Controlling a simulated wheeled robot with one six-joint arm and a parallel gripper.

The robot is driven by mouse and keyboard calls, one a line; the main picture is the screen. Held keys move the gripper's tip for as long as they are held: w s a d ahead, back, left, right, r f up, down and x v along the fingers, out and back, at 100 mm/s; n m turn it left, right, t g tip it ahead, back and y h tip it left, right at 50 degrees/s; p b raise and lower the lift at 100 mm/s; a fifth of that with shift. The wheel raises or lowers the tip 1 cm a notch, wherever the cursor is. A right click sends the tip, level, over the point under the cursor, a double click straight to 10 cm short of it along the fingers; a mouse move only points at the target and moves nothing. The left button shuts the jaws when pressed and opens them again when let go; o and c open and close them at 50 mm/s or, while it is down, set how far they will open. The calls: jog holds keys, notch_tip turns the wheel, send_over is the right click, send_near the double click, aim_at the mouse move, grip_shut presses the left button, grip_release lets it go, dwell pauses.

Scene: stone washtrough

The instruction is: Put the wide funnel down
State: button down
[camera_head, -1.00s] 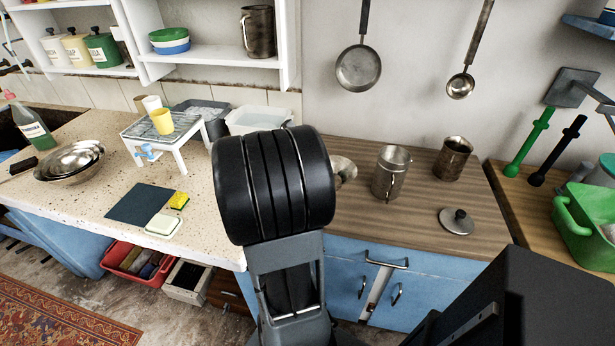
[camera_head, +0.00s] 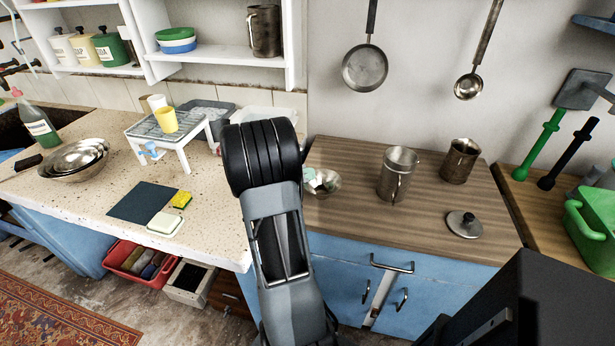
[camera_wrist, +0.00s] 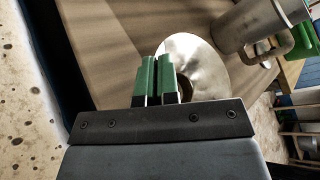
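The wide funnel (camera_head: 325,188) is a shiny metal cone at the left end of the wooden counter top (camera_head: 350,219), partly hidden behind my arm. My gripper (camera_head: 311,177) is at its left side in the head view, where the green fingertips show small. In the wrist view, my gripper's green fingers (camera_wrist: 156,76) are close together with a narrow gap at the edge of the funnel (camera_wrist: 200,62), and they appear shut on its wall. A dark opening shows in the funnel beside the fingers. I cannot tell whether the funnel touches the counter.
A metal mug (camera_head: 396,176) stands right of the funnel. A metal jug (camera_head: 459,160) and a lid (camera_head: 463,224) are farther right. The speckled stone counter (camera_head: 90,205) lies left, with a white rack (camera_head: 163,133) and metal bowls (camera_head: 75,160). Wood in front of the mug is bare.

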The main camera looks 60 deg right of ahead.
jog(key=c, duration=1.8)
grip_release()
jog(key=shift+f, duration=0.2)
jog(key=o, duration=0.4)
jog(key=shift+r, duration=0.15)
jog(key=shift+a+r, duration=0.1)
jog(key=shift+a, duration=0.1)
jog(key=p+v, duration=0.1)
jog(key=v, duration=1.1)
jog(key=s+a+m+t+y, duration=0.1)
jog(key=a+m+t+y, duration=0.1)
jog(key=a+m+y, duration=0.2)
jog(key=s+a+r+m+t+y, duration=0.1)
jog(key=a+m+t+y, duration=0.2)
jog(key=a+m, duration=0.8)
jog(key=s+a+r+m+t+y, duration=0.1)
jog(key=a+m+t+y, duration=0.2)
jog(key=a, duration=1.2)
jog(key=shift+s+r+m+y, duration=0.1)
jog(key=shift+m+y, duration=0.75)
jog(key=shift+m, duration=0.25)
jog(key=shift+s+r+m+y, duration=0.1)
jog(key=shift+m+y, duration=0.75)
jog(key=shift+m, duration=0.25)
